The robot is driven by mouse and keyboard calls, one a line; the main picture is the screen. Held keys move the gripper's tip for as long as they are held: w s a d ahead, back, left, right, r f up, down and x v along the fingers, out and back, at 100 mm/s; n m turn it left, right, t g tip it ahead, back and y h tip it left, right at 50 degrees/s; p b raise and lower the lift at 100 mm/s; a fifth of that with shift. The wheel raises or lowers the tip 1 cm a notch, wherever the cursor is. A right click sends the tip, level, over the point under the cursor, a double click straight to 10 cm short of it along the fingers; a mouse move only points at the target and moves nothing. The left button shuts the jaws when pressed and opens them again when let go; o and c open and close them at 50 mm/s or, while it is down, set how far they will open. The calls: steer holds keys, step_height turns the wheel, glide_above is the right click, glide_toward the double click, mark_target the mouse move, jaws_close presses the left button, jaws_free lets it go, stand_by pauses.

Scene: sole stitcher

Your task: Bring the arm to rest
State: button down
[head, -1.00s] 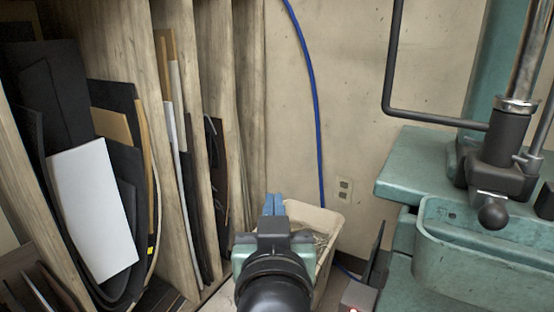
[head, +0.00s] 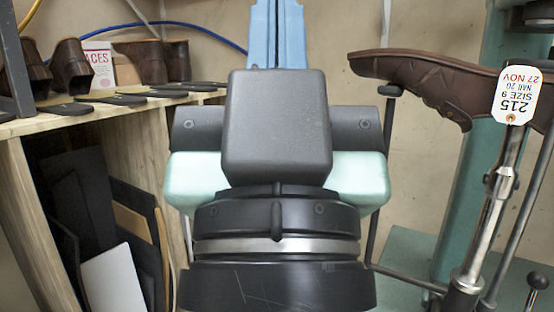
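My gripper (head: 277,20) is raised large in the middle of the head view, pointing up the picture. Its two blue fingers stand side by side with only a thin dark line between them, and nothing shows between them. The fingers run to the top edge of the picture. The gripper's dark body hides part of the wall and shelf behind it.
A brown shoe (head: 430,85) with a white tag (head: 516,95) sits sole-up on the green machine's metal post (head: 490,220) at right. A wooden shelf (head: 75,116) at left carries shoes, dark flat pieces and a box (head: 100,65). Dark sheets stand below it.

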step_height(320, 180, up, 23)
steer(key=p, duration=2.1)
steer(key=shift+r, duration=0.2)
steer(key=c, duration=1.5)
jaws_free()
steer(key=shift+c, duration=0.2)
